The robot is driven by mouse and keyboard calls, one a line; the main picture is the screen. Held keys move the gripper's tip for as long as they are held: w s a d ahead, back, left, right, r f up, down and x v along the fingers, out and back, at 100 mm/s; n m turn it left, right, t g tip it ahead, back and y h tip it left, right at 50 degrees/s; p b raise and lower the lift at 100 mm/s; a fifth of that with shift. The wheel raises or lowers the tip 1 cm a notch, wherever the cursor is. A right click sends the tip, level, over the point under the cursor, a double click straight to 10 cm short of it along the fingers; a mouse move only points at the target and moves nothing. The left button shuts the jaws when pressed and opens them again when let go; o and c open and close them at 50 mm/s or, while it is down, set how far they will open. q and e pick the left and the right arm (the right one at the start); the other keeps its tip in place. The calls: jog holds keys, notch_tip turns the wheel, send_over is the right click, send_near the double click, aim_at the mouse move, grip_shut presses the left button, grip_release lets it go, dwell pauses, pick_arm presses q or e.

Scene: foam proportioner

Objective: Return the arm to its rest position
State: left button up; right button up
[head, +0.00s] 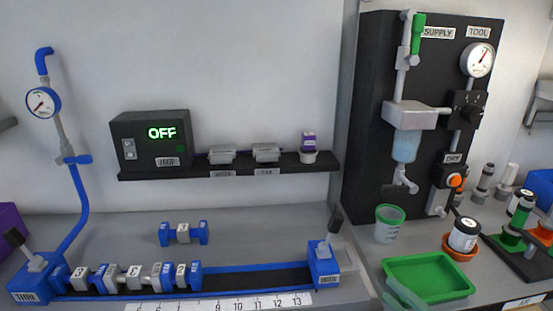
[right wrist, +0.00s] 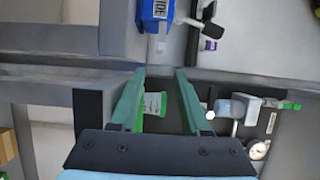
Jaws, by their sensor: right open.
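My right gripper (head: 396,292) shows only by its pale green fingers at the bottom edge of the head view, in front of the green tray (head: 430,278). In the right wrist view its two green fingers (right wrist: 160,74) stand apart, open, with nothing held between them. A white cup with a green rim (right wrist: 155,103) shows beyond the gap between the fingers; the same cup (head: 389,223) stands behind the tray in the head view. The rest of my right arm is out of the head view. My left gripper is not in view.
A blue rail fixture (head: 323,263) with several labelled blocks lies left of the tray. A black panel (head: 372,130) with a gauge, valves and a clear container stands behind the cup. A lidded jar (head: 464,235) and a bottle rack (head: 515,245) stand to the right.

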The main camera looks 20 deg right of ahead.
jog(key=shift+a, duration=0.1)
jog(key=s+a+f+n+g+h, duration=0.3)
jog(key=s+a+f+n+g, duration=1)
jog(key=f+n, duration=0.4)
pick_arm(q)
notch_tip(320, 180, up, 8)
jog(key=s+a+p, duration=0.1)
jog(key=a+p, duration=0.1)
jog(key=p, duration=0.7)
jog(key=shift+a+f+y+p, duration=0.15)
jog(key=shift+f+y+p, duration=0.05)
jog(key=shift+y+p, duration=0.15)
pick_arm(e)
jog(key=w+a+n+t+y, duration=0.1)
jog(key=w+a+t+y, duration=0.1)
jog(key=w+a+t, duration=0.2)
jog(key=shift+w+a+f+t+y, duration=0.2)
jog(key=shift+w+a+t+y, duration=0.1)
jog(key=shift+w+a, duration=0.5)
